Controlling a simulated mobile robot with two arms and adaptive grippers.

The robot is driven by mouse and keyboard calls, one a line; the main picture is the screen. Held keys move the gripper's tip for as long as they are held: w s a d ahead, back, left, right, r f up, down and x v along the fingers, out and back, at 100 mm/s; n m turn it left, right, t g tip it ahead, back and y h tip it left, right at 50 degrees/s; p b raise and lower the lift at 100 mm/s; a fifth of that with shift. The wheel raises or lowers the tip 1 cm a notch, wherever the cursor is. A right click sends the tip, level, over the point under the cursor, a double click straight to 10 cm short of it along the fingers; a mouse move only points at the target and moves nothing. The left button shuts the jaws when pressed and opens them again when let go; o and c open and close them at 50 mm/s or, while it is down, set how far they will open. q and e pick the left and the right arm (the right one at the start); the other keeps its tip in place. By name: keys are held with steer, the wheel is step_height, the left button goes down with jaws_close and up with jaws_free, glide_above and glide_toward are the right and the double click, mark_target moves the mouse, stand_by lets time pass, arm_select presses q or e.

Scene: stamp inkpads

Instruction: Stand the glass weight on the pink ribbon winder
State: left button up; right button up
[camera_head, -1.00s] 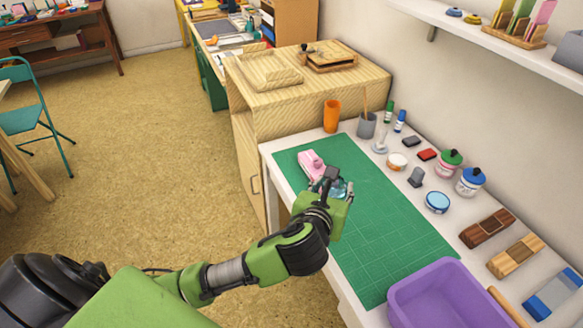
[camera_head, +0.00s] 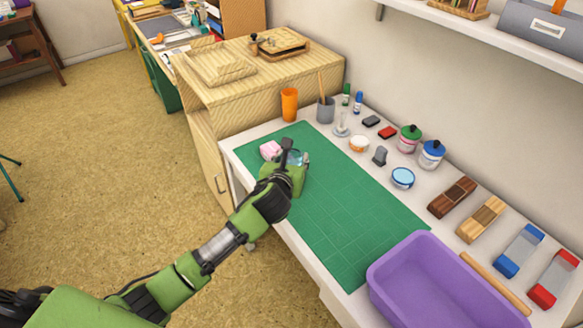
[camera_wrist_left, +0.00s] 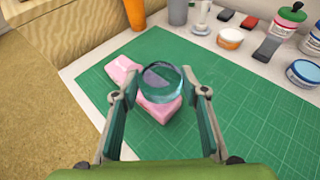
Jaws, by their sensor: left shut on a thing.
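The pink ribbon winder (camera_head: 270,150) lies on the green cutting mat, near its far left end. In the left wrist view, the winder (camera_wrist_left: 123,72) shows a far part and a nearer block. My left gripper (camera_head: 293,160) is shut on the clear, bluish round glass weight (camera_head: 297,157), beside the winder in the head view and hiding part of it. In the left wrist view, the weight (camera_wrist_left: 161,79) sits between the fingertips (camera_wrist_left: 160,92) and overlaps the winder's near block. I cannot tell whether they touch. My right gripper is not in view.
The green mat (camera_head: 335,215) is mostly clear. A purple bin (camera_head: 385,270) stands at its near end. An orange cup (camera_head: 289,104) and a grey cup (camera_head: 326,110) stand behind. Jars, inkpads and blocks line the wall side.

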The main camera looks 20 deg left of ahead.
arm_select(q)
steer(key=shift+w+a+f, duration=0.1)
steer(key=shift+w+f, duration=0.25)
steer(key=shift+f, duration=1.55)
steer(key=shift+a, duration=0.1)
steer(key=o, duration=1.2)
steer(key=shift+f, duration=0.15)
steer(key=shift+o, duration=0.2)
steer(key=shift+s+r, duration=0.2)
steer(key=shift+s, duration=0.05)
steer(key=v, duration=1.1)
steer(key=shift+s, duration=0.25)
